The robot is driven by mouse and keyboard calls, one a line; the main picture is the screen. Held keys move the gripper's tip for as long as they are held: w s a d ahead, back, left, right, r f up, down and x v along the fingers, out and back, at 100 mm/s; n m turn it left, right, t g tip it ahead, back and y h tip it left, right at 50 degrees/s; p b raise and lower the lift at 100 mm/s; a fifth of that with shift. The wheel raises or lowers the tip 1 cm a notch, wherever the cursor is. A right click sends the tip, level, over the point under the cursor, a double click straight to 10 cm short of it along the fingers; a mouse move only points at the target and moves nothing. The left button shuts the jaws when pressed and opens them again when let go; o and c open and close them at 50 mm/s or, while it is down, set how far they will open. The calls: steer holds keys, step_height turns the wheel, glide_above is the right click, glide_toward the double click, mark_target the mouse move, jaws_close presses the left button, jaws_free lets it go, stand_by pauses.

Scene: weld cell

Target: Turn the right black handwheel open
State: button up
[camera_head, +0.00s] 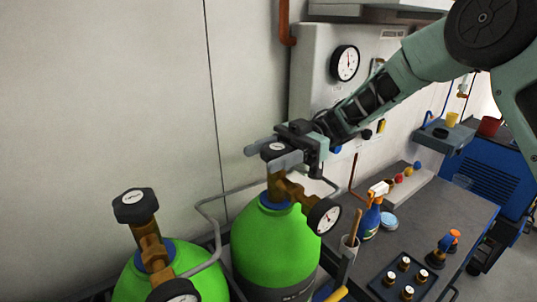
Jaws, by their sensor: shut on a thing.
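Two green gas cylinders stand at the lower middle. The right cylinder (266,246) carries a brass valve (277,186) topped by the right black handwheel (275,148). My gripper (274,153) reaches in from the right and is shut on this handwheel, one finger on its far side and one on its near side. The fingers hide much of its rim; part of its top with a pale label shows. The left cylinder (205,262) has its own black handwheel (135,206), which is free and apart from my gripper.
A pressure gauge (324,216) sticks out from the right valve, and another (175,291) from the left. A grey hose (208,215) and a rail run by the cylinders. The bench (455,205) at right holds a spray bottle (371,215) and a black tray (388,283).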

mark_target(289, 146)
stand_by(0.3)
steer(key=o, duration=1)
steer(key=b+v, duration=0.3)
steer(key=v, duration=0.4)
steer(key=shift+w+d, duration=0.15)
steer(key=shift+d, duration=0.05)
